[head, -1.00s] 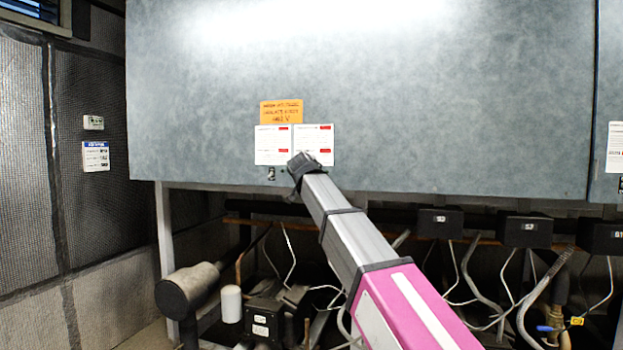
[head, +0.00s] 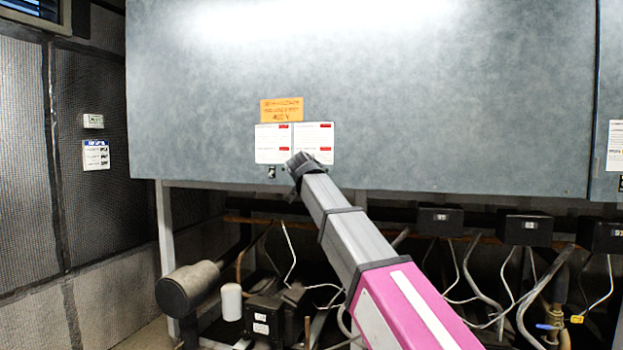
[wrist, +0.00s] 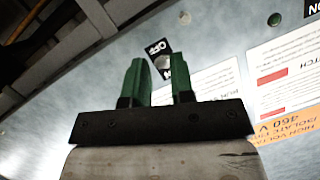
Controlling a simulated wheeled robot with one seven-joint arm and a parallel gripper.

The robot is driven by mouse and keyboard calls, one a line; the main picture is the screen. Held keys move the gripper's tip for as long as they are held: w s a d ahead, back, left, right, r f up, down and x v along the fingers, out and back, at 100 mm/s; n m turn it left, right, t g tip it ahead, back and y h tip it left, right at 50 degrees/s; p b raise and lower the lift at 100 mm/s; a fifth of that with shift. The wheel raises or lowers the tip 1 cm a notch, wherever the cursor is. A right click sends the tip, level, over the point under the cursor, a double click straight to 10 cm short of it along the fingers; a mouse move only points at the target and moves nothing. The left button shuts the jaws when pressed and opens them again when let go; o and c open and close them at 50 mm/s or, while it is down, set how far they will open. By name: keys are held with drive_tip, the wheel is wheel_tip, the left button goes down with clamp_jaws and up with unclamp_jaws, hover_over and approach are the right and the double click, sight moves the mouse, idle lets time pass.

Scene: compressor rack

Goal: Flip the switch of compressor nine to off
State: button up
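A small black switch plate (wrist: 157,46) with an upside-down OFF label shows in the wrist view on the grey panel. A pale round part of the switch (wrist: 162,62) lies between and beyond my fingertips. The plate's lower end is partly hidden by the right finger. My gripper (wrist: 160,75) has two green fingers standing apart, with nothing held between them. I cannot tell whether a finger touches the switch. In the head view my gripper (head: 298,163) is at the panel's lower edge and hides this switch. No compressor number is readable.
Another switch (head: 271,172) sits left of my gripper; its ON label shows at the wrist view's upper right corner (wrist: 313,8). White labels (head: 272,144) and an orange sign (head: 281,110) are on the panel (head: 430,100). Pipes and black boxes (head: 440,221) crowd the space below.

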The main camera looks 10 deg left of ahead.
drive_tip(key=v, duration=1)
drive_tip(key=w+d+f+n+g+h, duration=0.1)
drive_tip(key=w+d+f+g, duration=0.1)
drive_tip(key=d+f, duration=0.75)
drive_tip(key=w+d+f+g+h, duration=0.1)
drive_tip(key=d+f+g, duration=0.3)
drive_tip(key=f, duration=1.1)
drive_tip(key=w+d+f+n+g+h, duration=0.1)
drive_tip(key=w+d+f, duration=0.1)
drive_tip(key=d+f, duration=0.8)
drive_tip(key=s+d+f+g, duration=0.2)
drive_tip(key=s+d+f, duration=0.4)
drive_tip(key=f, duration=0.4)
drive_tip(key=s+d+f+n+g+y, duration=0.1)
drive_tip(key=s+d+f+g, duration=0.2)
drive_tip(key=s+d+f, duration=0.3)
drive_tip(key=s+d+f+g+y, duration=0.1)
drive_tip(key=s+d+f, duration=0.6)
drive_tip(key=f, duration=0.9)
drive_tip(key=shift+d+g, duration=0.6)
drive_tip(key=shift+g, duration=0.3)
